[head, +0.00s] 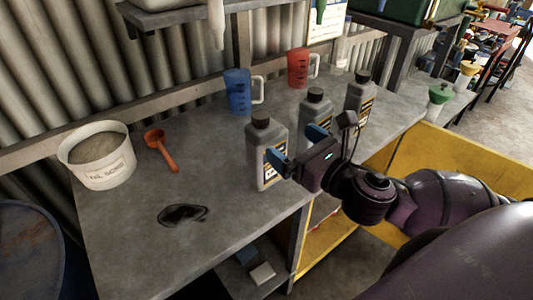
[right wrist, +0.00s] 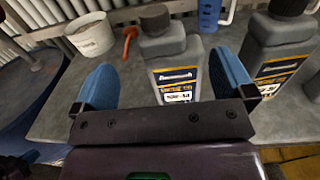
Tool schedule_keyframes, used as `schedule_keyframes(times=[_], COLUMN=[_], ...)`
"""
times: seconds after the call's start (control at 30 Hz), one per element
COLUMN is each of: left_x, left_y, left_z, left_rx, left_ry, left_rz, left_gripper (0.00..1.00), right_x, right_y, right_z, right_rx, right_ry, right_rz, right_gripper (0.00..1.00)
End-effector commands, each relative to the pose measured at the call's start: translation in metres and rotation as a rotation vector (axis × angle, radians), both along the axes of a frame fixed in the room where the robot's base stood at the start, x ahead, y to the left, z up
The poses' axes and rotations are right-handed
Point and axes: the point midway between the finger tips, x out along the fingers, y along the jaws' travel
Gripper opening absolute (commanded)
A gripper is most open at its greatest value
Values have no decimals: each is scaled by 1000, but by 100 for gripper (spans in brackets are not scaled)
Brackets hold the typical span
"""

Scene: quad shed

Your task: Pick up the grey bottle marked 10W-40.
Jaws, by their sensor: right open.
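Three grey bottles with black caps and dark labels stand upright on the workbench. The nearest bottle (head: 259,145) is just ahead of my right gripper; the middle bottle (head: 313,109) and the far bottle (head: 358,95) stand behind to the right. My right gripper (head: 296,147) is open, its blue fingers pointing at the bottles. In the right wrist view the nearest bottle (right wrist: 170,48) shows between the open fingers (right wrist: 165,78), with no visible grip on it. Another grey bottle (right wrist: 280,42) is right of the right finger. The label numbers are too small to read surely. My left gripper is out of view.
A white bucket (head: 107,172), an orange scoop (head: 160,150) and a dark oil stain (head: 183,215) are on the left of the workbench (head: 120,240). A blue jug (head: 238,92) and a red jug (head: 298,69) stand behind the bottles. The bench's front middle is clear.

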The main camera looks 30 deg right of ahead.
Motion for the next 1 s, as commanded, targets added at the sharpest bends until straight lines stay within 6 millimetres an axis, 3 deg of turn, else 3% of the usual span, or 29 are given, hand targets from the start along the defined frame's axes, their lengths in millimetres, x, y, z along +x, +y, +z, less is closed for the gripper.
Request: schedule_keyframes(times=[0.17, 0.33, 0.67, 1.0], left_x=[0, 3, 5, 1], left_y=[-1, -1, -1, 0], left_z=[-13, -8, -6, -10], left_rx=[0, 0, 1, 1], left_ry=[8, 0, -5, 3], left_rz=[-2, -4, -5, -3], left_gripper=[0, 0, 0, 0], right_x=[19, 37, 53, 92], right_y=[4, 6, 10, 18], right_z=[-4, -1, -2, -4], right_rx=[3, 3, 6, 4], right_ry=[3, 1, 3, 4], right_rz=[1, -2, -2, -2], right_gripper=[100, 100, 100, 100])
